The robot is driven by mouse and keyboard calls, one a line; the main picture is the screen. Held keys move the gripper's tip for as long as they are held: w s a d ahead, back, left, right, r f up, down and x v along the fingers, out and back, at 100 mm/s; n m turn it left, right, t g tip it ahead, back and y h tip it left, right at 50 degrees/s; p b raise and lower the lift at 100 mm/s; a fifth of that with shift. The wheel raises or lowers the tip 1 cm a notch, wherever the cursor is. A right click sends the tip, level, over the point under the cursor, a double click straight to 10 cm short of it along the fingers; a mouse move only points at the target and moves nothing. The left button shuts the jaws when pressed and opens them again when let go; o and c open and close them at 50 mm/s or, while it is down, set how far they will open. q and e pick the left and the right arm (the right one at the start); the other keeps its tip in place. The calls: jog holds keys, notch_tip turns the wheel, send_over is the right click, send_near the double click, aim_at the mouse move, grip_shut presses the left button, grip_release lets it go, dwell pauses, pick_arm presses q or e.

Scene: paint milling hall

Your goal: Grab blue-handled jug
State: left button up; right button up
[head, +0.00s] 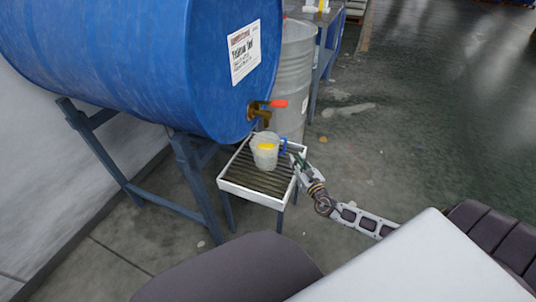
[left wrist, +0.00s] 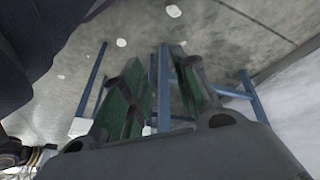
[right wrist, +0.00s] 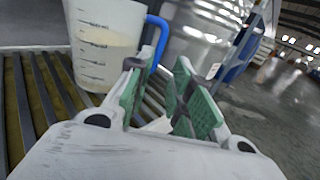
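The jug (head: 265,154) is translucent with a blue handle (head: 283,146) and stands upright on a slatted drip tray below a drum's tap. The jug (right wrist: 100,45) shows a pale filling and measuring marks in the right wrist view, with its blue handle (right wrist: 160,30) towards the gripper. My right gripper (head: 295,157) is beside the handle; its green-padded fingers (right wrist: 165,85) are apart. The left finger overlaps the handle's lower part; I cannot tell whether they touch. My left gripper (left wrist: 160,68) is open and empty above the floor, outside the head view.
The drip tray (head: 240,184) has a white rim and blue legs. A blue drum (head: 150,60) lies on a blue stand (head: 130,187), its brass tap with red lever (head: 277,104) close above the jug. A grey drum (head: 296,75) stands behind.

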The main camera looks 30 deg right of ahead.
aim_at(285, 144)
jog(key=shift+w+d+b, duration=0.15)
jog(key=shift+w+b, duration=0.15)
jog(key=shift+w, duration=2.55)
pick_arm(q)
jog(key=f, duration=0.2)
jog(key=shift+d+f, duration=0.35)
jog(key=shift+f, duration=0.05)
jog(key=shift+w+r, duration=0.15)
jog(key=shift+r, duration=0.1)
pick_arm(e)
jog(key=shift+w+r+b, duration=0.1)
jog(key=shift+w+b, duration=0.3)
jog(key=shift+w, duration=0.4)
jog(key=shift+w+d, duration=0.1)
jog(key=shift+w, duration=0.9)
jog(key=shift+w+b, duration=0.35)
jog(key=shift+w, duration=0.4)
pick_arm(q)
jog(key=f, duration=0.2)
jog(key=shift+d+f+t+h, duration=0.3)
jog(key=shift+f+h, duration=0.05)
jog(key=shift+h, duration=0.05)
